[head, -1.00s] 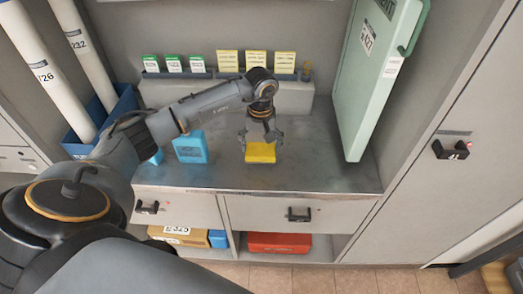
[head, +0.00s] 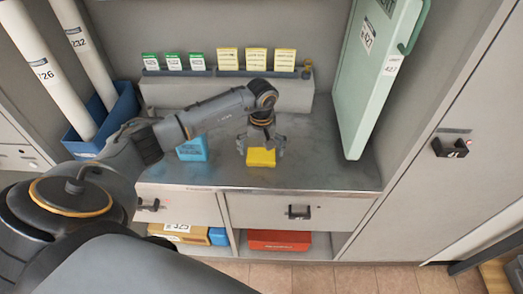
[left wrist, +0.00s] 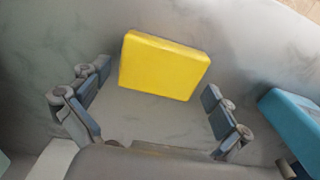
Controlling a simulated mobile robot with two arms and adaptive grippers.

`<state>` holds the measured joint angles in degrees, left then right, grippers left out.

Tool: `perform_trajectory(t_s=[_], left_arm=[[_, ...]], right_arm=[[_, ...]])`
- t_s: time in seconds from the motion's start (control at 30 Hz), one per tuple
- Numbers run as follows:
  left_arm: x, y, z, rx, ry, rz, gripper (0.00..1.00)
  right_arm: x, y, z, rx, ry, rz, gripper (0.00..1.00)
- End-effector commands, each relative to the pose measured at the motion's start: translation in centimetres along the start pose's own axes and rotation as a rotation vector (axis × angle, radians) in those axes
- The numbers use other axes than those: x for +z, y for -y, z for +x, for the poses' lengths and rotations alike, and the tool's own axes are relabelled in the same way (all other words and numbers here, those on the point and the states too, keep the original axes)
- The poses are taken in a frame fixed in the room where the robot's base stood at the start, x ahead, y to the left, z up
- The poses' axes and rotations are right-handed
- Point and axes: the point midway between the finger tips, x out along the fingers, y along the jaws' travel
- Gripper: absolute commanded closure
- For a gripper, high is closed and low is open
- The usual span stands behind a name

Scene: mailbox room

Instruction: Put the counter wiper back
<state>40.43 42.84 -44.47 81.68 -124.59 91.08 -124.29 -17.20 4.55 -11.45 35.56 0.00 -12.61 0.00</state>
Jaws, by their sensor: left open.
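A yellow block (head: 261,158), which I take to be the counter wiper, lies on the grey metal counter (head: 320,165). My left gripper (head: 262,143) is over its far side, pointing down. In the left wrist view the yellow block (left wrist: 165,66) lies ahead of and partly between the spread fingers of the left gripper (left wrist: 157,84), with gaps on both sides. The gripper is open and empty. A blue block (head: 192,149) lies left of it on the counter, partly behind my arm; it also shows in the left wrist view (left wrist: 293,117). My right gripper is not in view.
A raised ledge (head: 225,95) at the back carries a rail with green and yellow cards (head: 256,60). A pale green panel (head: 375,75) leans at the counter's right. A blue bin (head: 115,120) with white tubes stands left. The counter right of the yellow block is clear.

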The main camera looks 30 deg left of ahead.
Motion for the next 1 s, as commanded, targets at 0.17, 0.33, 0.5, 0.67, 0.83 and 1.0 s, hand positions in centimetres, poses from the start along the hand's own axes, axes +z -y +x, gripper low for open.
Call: perform_trajectory(t_s=[0.17, 0.33, 0.5, 0.67, 0.83, 1.0], left_arm=[[0.0, 0.0, -0.1, 0.000, 0.000, 0.000, 0.00], [-0.1, 0.0, -1.4, 0.002, -0.005, 0.000, 0.00], [-0.2, 0.0, -5.0, 0.002, -0.006, 0.000, 0.00], [-0.2, 0.0, -8.5, 0.003, -0.005, -0.001, 0.00], [-0.1, 0.0, -11.1, 0.001, -0.003, 0.000, 0.00], [0.0, 0.0, -12.2, 0.000, 0.000, 0.000, 0.00]], right_arm=[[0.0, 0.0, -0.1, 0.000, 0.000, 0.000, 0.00], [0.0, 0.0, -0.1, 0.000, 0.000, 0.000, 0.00], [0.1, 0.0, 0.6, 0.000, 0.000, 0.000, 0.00], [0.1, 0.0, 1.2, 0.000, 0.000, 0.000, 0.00], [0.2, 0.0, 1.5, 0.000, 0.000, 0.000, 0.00], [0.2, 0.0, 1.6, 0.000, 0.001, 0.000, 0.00]])
